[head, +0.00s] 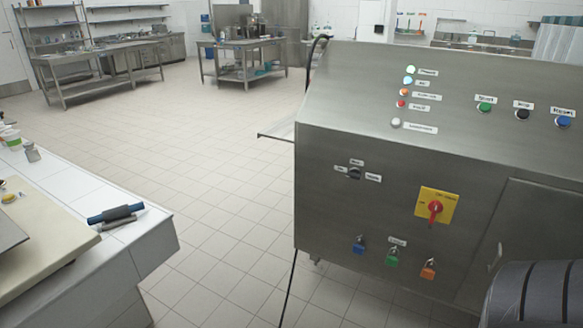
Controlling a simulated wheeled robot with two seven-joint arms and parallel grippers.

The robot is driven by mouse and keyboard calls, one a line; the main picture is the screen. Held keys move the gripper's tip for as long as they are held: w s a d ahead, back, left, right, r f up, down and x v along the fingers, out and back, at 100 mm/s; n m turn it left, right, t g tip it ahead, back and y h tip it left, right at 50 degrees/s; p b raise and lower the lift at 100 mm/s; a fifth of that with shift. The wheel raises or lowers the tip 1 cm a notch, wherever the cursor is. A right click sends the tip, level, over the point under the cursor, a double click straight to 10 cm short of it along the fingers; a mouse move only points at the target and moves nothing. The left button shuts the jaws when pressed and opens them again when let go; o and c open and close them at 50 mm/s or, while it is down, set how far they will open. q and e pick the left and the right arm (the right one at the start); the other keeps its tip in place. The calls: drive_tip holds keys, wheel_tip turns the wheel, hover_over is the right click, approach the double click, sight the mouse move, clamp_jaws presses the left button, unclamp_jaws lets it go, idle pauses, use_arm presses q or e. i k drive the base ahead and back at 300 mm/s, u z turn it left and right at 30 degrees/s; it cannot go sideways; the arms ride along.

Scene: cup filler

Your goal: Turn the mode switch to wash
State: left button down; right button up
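The mode switch appears to be the small dark rotary knob (354,173) on the front of the steel machine (330,215). Small white labels sit around it, one above and others to the sides; their text is too small to read surely. Which way the knob points cannot be made out clearly. Neither gripper shows in the head view. A dark ribbed rounded part at the bottom right corner looks like a piece of my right arm; no fingers show there.
A red rotary switch on a yellow plate (436,206) is right of the knob. Lamps and push buttons line the sloped top. A white-tiled counter (150,240) stands left, with open floor between.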

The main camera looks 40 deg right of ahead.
sight(355, 174)
drive_tip(key=z, duration=0.15)
drive_tip(key=i, duration=0.85)
drive_tip(key=z, duration=0.6)
